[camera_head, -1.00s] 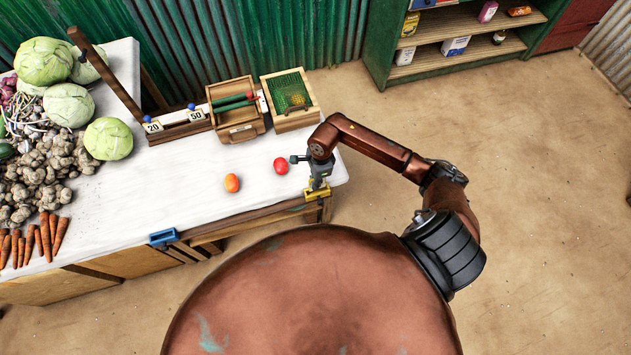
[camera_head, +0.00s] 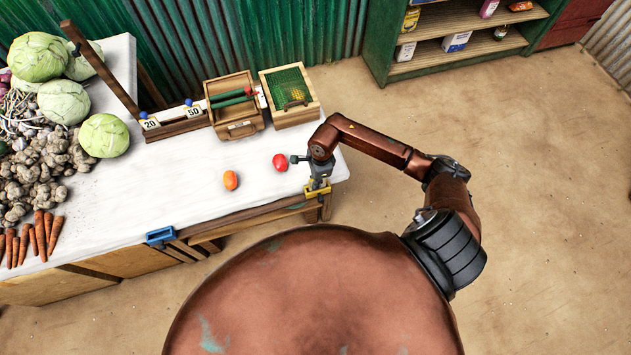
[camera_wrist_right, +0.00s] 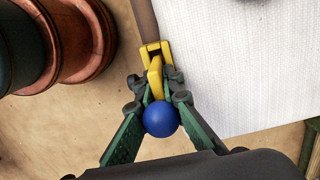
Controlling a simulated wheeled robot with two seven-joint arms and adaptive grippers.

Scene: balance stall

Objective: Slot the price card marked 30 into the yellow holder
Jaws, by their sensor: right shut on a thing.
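My right gripper (camera_head: 318,183) is at the table's front right corner, directly over the yellow holder (camera_head: 325,193). In the right wrist view its green-padded fingers (camera_wrist_right: 158,108) are shut around the stem below a blue ball knob (camera_wrist_right: 161,119). The yellow holder (camera_wrist_right: 153,49) shows just beyond the fingertips. The card below the knob is hidden, so I cannot read its number or tell how far it sits in the holder. My left gripper is not in view.
A wooden rack (camera_head: 178,127) holds cards marked 20 and 50. A blue holder (camera_head: 160,237) is on the front edge. A red tomato (camera_head: 280,162) and an orange one (camera_head: 231,180) lie near the gripper. Two wooden boxes (camera_head: 235,128) (camera_head: 296,117) stand behind.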

